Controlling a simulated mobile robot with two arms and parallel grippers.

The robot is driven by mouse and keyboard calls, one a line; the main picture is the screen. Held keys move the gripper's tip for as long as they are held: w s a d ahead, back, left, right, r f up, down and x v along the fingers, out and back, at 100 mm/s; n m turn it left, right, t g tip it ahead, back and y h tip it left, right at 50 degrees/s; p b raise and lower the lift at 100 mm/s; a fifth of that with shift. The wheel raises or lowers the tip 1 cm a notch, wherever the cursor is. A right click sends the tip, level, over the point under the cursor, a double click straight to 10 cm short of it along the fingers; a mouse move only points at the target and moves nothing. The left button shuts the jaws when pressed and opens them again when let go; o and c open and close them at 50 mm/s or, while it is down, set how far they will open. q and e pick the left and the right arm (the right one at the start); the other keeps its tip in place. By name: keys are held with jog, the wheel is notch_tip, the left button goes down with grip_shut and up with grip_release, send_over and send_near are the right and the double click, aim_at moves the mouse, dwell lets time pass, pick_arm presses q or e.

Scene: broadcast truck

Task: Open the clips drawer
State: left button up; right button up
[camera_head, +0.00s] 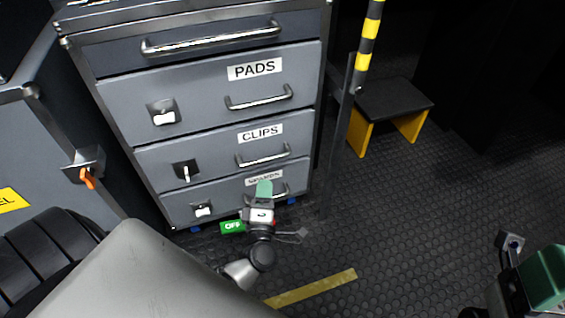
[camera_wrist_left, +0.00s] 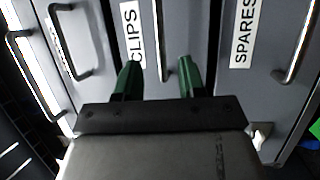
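The clips drawer (camera_head: 218,160) is the grey middle front with a CLIPS label, flush with its neighbours. Its silver bar handle (camera_head: 263,157) is on the right, and its latch (camera_head: 186,172) on the left has a narrow upright white tab. My left gripper (camera_head: 264,188) is low in front of the cabinet, its green fingertips below that handle in the head view. In the left wrist view the fingers (camera_wrist_left: 158,75) are spread, with the clips handle (camera_wrist_left: 158,35) showing between them; contact cannot be told. My right gripper (camera_head: 530,268) is at the lower right, partly cut off.
The PADS drawer (camera_head: 205,95) is above and the SPARES drawer (camera_head: 228,201) below, both shut. A green OFF sign (camera_head: 232,226) shows beside my left gripper. A striped pole (camera_head: 368,40) and black step (camera_head: 394,102) stand right of the cabinet.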

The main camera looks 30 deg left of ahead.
aim_at(268, 159)
pick_arm(q)
jog(key=b+x, duration=0.2)
jog(key=x, duration=0.8)
jog(key=shift+a, duration=0.1)
grip_shut()
